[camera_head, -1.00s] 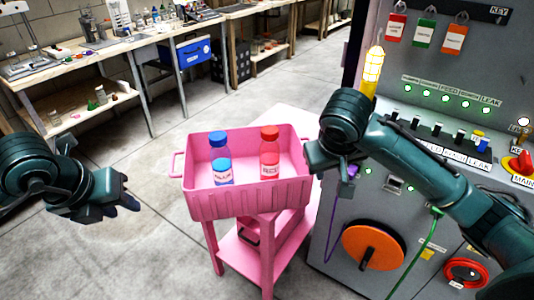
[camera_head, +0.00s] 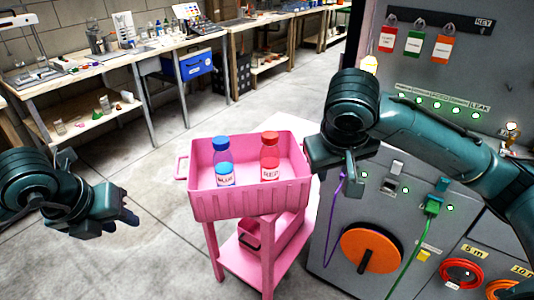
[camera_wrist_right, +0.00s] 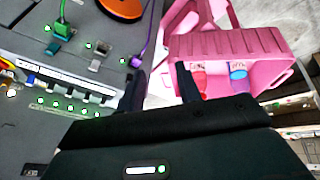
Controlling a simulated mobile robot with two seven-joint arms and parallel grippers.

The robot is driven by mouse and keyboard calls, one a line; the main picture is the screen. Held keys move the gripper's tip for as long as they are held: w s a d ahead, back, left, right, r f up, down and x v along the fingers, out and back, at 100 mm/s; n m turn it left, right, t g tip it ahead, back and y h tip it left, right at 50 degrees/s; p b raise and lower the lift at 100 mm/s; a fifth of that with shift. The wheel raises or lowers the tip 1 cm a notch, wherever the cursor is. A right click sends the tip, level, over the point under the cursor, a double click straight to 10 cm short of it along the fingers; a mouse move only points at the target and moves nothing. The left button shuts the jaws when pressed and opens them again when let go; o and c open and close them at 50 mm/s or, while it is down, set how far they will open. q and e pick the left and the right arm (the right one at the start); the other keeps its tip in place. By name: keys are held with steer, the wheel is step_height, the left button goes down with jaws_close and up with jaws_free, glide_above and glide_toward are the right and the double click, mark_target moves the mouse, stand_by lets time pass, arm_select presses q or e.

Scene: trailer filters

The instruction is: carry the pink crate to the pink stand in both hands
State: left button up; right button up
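The pink crate (camera_head: 250,200) rests on top of the pink stand (camera_head: 267,258) in the head view. Inside it stand a blue-capped bottle (camera_head: 223,165) and a red-capped bottle (camera_head: 269,157). The crate's left handle (camera_head: 181,168) is free. My left gripper (camera_head: 128,217) is left of the crate, well apart from it; its finger gap is not clear. My right gripper (camera_head: 350,172) is just right of the crate, near its right end, whose handle is hidden. In the right wrist view, my right gripper (camera_wrist_right: 161,75) has its fingers apart, with the crate (camera_wrist_right: 232,45) beside them.
A grey control panel (camera_head: 335,240) with cables and an orange reel (camera_head: 371,250) stands close on the right. A smaller pink container (camera_head: 250,232) sits low in the stand. Workbenches (camera_head: 90,75) line the back wall. Floor left of the stand is clear.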

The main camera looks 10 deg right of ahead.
steer(key=shift+v, duration=2.8)
steer(key=shift+w, duration=0.15)
